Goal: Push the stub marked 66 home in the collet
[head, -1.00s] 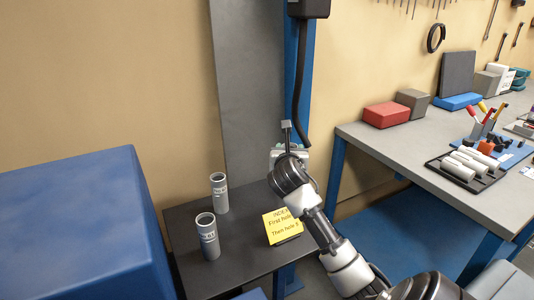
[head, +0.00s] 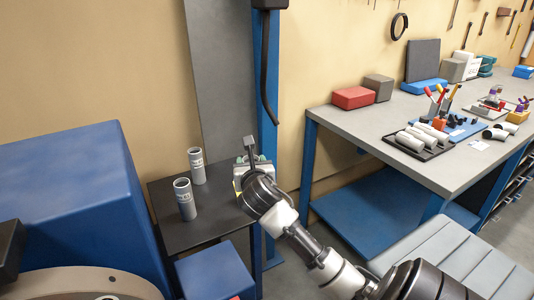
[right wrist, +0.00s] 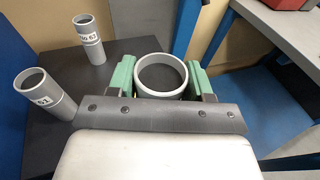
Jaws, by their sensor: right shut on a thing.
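My right gripper (right wrist: 162,78) has green fingers and is shut on a grey tubular stub (right wrist: 161,95), held between them with its open end facing the wrist camera. No number shows on this stub, so I cannot tell whether it is the one marked 66. In the head view my right gripper (head: 254,165) is over the right side of the small black table, its fingers partly hidden by my wrist. My left gripper is not in view. I cannot make out a collet for certain; a round beige plate (head: 75,283) shows only partly at the lower left.
Two grey labelled stubs (head: 185,201) (head: 197,167) stand upright on the black table (head: 208,232). A large blue housing (head: 75,190) is at the left and a blue box (head: 217,272) in front. The workbench (head: 385,122) at right holds a tray of white tubes (head: 428,150).

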